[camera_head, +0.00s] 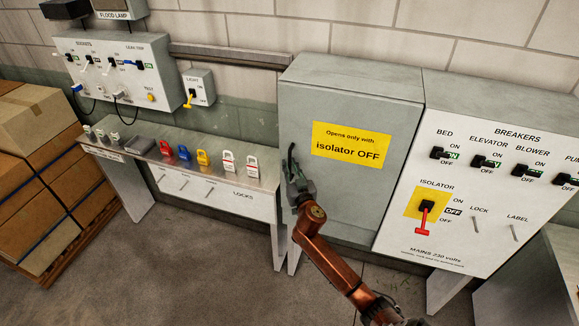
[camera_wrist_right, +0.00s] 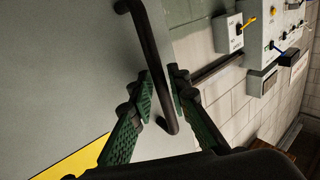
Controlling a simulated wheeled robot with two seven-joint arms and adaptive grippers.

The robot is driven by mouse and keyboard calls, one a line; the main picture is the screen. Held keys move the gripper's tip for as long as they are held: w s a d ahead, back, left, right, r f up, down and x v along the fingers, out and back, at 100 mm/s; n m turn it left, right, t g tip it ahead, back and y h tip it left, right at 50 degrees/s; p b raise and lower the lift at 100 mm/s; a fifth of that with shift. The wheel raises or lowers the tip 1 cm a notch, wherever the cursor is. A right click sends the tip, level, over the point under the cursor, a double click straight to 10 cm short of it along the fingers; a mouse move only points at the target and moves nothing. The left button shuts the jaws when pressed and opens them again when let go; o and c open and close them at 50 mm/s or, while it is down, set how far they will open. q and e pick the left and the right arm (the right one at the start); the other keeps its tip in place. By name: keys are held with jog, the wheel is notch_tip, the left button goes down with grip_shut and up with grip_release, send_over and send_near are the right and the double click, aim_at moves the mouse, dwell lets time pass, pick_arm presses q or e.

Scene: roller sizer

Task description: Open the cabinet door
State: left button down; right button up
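The grey cabinet door (camera_head: 345,195) is shut and carries a yellow sign (camera_head: 351,145) reading "Opens only with isolator OFF". Its dark bar handle (camera_head: 291,158) is near the door's left edge and shows large in the right wrist view (camera_wrist_right: 149,50). My right gripper (camera_head: 296,180) is at the handle's lower part. In the wrist view its green fingers (camera_wrist_right: 163,88) stand on either side of the bar, with a narrow gap; firm contact is not visible. The red isolator lever (camera_head: 423,217) points down at OFF. My left gripper is out of view.
The breaker panel (camera_head: 480,230) adjoins the door on the right. Boxes (camera_head: 35,180) are stacked at far left. The floor in front is clear.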

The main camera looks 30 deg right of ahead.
grip_shut()
jog(key=shift+a, duration=0.1)
dwell(0.4)
